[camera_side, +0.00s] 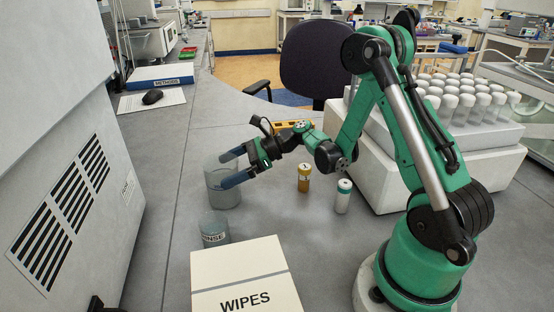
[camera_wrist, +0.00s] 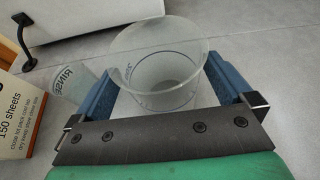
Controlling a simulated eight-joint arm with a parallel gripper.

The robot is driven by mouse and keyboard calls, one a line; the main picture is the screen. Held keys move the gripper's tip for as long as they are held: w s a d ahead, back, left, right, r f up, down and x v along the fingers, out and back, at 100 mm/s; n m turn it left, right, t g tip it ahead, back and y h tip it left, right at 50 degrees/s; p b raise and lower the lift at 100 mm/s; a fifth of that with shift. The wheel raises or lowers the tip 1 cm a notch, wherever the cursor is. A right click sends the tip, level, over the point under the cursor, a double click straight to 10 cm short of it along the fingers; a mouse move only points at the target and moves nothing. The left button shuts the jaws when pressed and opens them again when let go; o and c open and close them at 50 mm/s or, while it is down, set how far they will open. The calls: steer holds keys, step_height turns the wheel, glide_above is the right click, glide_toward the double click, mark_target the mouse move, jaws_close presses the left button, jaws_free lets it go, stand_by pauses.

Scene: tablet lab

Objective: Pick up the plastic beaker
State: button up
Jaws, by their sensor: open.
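The plastic beaker (camera_side: 222,190) is clear and stands upright on the grey bench, left of the arm in the side view. In the wrist view the beaker (camera_wrist: 160,75) fills the space ahead of my gripper. My gripper (camera_side: 228,170) is open, with its blue fingers reaching around the beaker, one on either side. Part of the beaker is hidden behind the near finger in the side view.
A beaker labelled RINSE (camera_side: 214,230) stands close in front, beside a WIPES box (camera_side: 245,278). An amber vial (camera_side: 304,178) and a white vial (camera_side: 343,196) stand right of the gripper. A tube rack (camera_side: 450,165) is further right; a large grey machine (camera_side: 70,170) is at left.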

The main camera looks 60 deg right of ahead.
steer(key=shift+w+a+f, duration=0.25)
steer(key=shift+w+a, duration=0.15)
steer(key=c, duration=0.9)
steer(key=shift+r, duration=0.15)
